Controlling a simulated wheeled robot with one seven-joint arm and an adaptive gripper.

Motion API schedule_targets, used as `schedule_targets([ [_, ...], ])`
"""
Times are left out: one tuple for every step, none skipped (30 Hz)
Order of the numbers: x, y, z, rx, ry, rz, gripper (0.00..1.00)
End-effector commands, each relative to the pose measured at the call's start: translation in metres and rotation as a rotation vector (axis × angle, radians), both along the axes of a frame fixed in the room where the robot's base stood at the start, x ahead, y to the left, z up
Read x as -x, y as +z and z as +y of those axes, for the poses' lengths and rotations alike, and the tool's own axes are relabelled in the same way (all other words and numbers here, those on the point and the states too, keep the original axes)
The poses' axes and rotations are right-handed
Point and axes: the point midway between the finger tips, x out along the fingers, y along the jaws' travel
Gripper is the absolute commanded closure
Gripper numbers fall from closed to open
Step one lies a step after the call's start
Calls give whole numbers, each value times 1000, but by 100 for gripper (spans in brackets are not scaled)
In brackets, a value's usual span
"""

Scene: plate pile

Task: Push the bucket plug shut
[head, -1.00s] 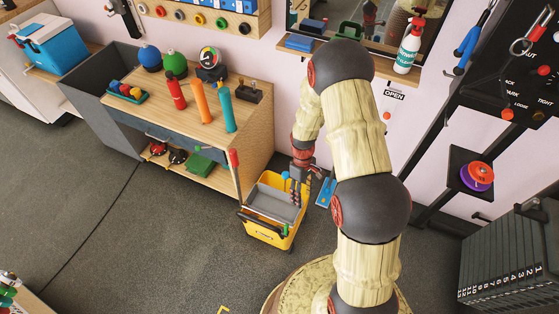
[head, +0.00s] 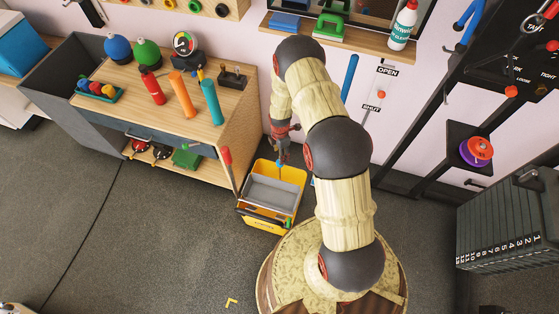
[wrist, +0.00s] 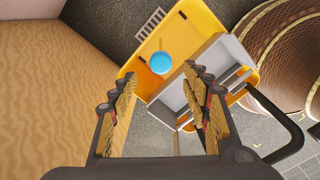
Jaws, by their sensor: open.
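The yellow bucket (head: 262,219) stands on the floor beside the wooden bench, with a grey wringer tray (head: 272,190) across its front part. A round blue knob, seemingly the plug (wrist: 160,62), shows in the yellow rear part of the bucket in the wrist view. In the head view it is small and partly hidden by my gripper (head: 283,153), which points down over the bucket's back. In the wrist view my gripper (wrist: 159,80) is open and empty, its fingers spread toward the bucket. The knob appears beyond and between the fingertips; its height and any contact cannot be told.
The wooden bench (head: 200,125) stands close on the left, its side filling the wrist view's left. A red-topped handle (head: 227,158) rises at the bucket's left. A floor grate (wrist: 150,22) lies behind the bucket. Open floor (head: 150,230) lies to the front left.

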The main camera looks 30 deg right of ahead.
Motion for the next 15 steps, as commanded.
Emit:
schedule_targets([
  [1, -9, 0, 0, 0, 2, 52],
  [1, -13, 0, 0, -1, 2, 52],
  [1, -19, 0, -1, -1, 3, 52],
  [2, -24, 0, -1, -1, 4, 52],
  [2, -30, 0, -1, -1, 4, 52],
  [2, -36, 0, -1, -2, 4, 52],
  [1, -41, 0, -1, -2, 4, 52],
  [1, -45, 0, -1, -2, 3, 52],
  [1, -51, 0, -1, -2, 3, 52],
  [1, -54, 0, 0, -2, 2, 52],
  [1, -58, 0, 0, -2, 2, 52],
  [1, -62, 0, 0, -3, 2, 52],
  [1, -65, 0, 0, -3, 2, 52],
  [1, -67, 0, 0, -3, 2, 52],
  [1, -69, 0, 0, -3, 2, 52],
])
